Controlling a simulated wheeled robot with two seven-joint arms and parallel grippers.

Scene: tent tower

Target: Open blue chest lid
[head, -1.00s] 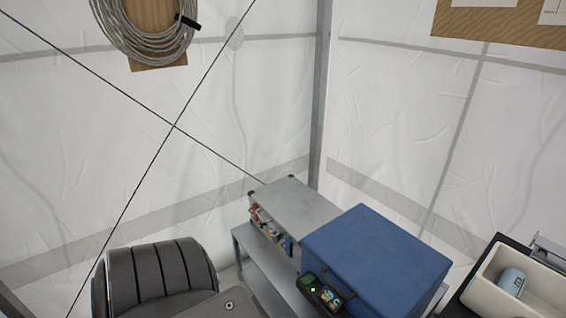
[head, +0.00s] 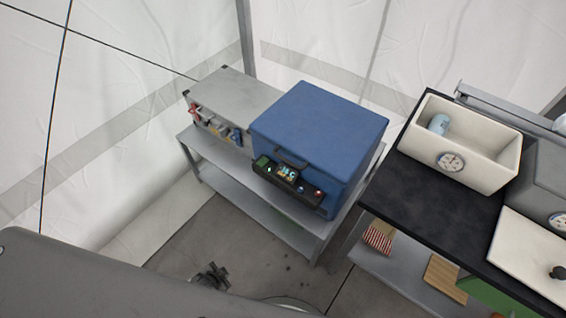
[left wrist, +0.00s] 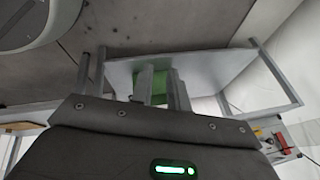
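The blue chest (head: 320,125) stands on a grey metal shelf table in the middle of the head view. Its flat lid (head: 325,115) is closed. In the head view a dark part at the end of my left arm, likely this gripper (head: 211,277), is low and in front of the shelf table, apart from the chest. My right gripper is not in view.
The floor (head: 260,255) before the chest is mostly clear.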

